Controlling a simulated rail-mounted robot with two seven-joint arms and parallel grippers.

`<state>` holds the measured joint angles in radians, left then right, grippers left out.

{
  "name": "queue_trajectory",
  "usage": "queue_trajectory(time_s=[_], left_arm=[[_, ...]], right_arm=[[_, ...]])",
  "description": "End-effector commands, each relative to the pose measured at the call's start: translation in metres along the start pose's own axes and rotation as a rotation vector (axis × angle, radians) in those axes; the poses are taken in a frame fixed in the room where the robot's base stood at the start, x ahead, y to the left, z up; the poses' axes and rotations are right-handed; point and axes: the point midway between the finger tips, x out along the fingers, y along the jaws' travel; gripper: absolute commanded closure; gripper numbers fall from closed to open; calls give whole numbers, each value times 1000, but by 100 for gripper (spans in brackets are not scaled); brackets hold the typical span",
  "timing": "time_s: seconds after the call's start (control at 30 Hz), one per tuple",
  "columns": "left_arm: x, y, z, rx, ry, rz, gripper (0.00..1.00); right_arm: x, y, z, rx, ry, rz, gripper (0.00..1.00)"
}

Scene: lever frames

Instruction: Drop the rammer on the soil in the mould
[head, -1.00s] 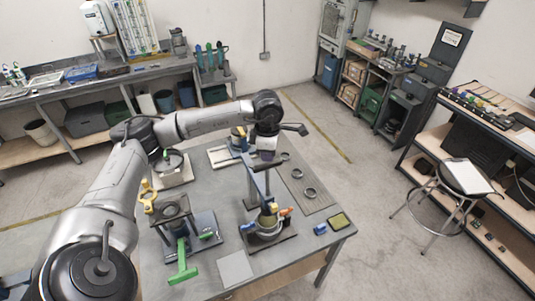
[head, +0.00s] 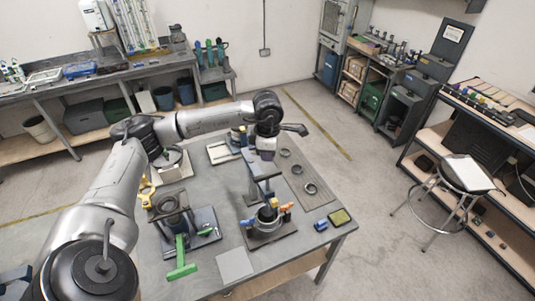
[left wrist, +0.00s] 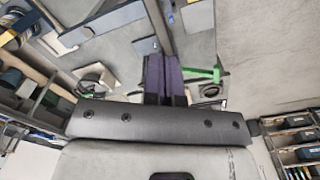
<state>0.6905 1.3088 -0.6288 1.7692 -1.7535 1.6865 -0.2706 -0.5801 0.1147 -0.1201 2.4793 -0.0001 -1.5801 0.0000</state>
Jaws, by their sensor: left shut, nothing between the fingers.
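My left gripper (head: 267,156) is at the end of the arm over the middle of the table. Its purple fingers (left wrist: 163,80) are together with nothing between them. Below it stands a lever frame with a dark upright (head: 251,185). A grey round mould (head: 267,222) sits on that frame's base, with small orange and blue parts around its top. I cannot clearly tell the rammer from the frame parts above the mould, and the soil inside is too small to make out. The gripper is above and apart from the mould. My right gripper is not in view.
Another stand with a green handle (head: 181,259) and a yellow part (head: 147,194) is at the left. A light square plate (head: 235,263) lies at the front. Dark rings (head: 310,188) lie on a board at the right. A green-yellow pad (head: 341,217) is near the right corner.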

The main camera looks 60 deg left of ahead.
Motion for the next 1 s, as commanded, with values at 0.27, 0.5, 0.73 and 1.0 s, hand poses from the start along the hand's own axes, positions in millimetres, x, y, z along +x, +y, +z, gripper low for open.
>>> queue_trajectory(time_s=[0.27,0.5,0.73,1.0], left_arm=[[-2,0,0,0,-1,0,100],[-18,0,0,0,-2,1,100],[-45,0,0,0,-1,0,100],[-70,0,0,0,-1,0,100]], right_arm=[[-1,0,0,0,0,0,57],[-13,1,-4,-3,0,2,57],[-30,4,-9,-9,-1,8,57],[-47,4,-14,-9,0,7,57]])
